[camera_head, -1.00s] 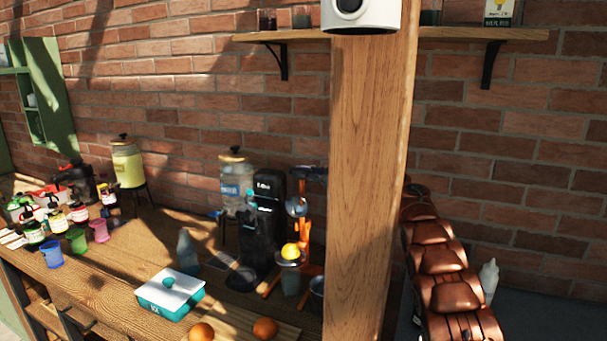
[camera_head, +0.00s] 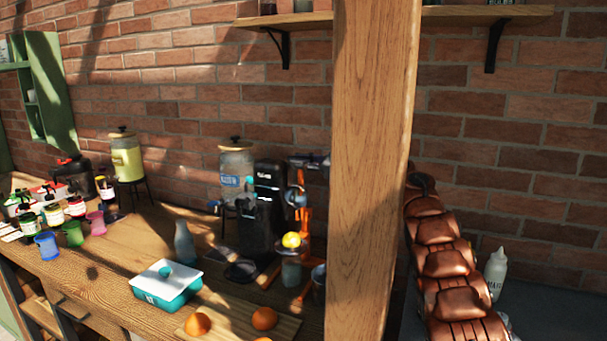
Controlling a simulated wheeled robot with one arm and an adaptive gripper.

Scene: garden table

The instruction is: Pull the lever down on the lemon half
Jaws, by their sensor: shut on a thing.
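The lemon half (camera_head: 291,240) is a bright yellow dome on the orange citrus press (camera_head: 305,222), right of the black coffee machine. The round grey pressing cup (camera_head: 293,196) hangs above it with a clear gap. My dark gripper (camera_head: 303,161) is at the top of the press, left of the wooden post, and is shut on the lever. The fingers are small and dark, and the lever's grip is hidden. The post hides what lies to the right of the gripper. A grey cup (camera_head: 291,271) stands under the lemon half.
The black coffee machine (camera_head: 264,215) stands close left of the press. The wooden post (camera_head: 372,180) cuts across the foreground. A teal box (camera_head: 167,284), a bottle (camera_head: 184,243) and oranges (camera_head: 264,318) are in front. A white bottle (camera_head: 496,272) stands at right.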

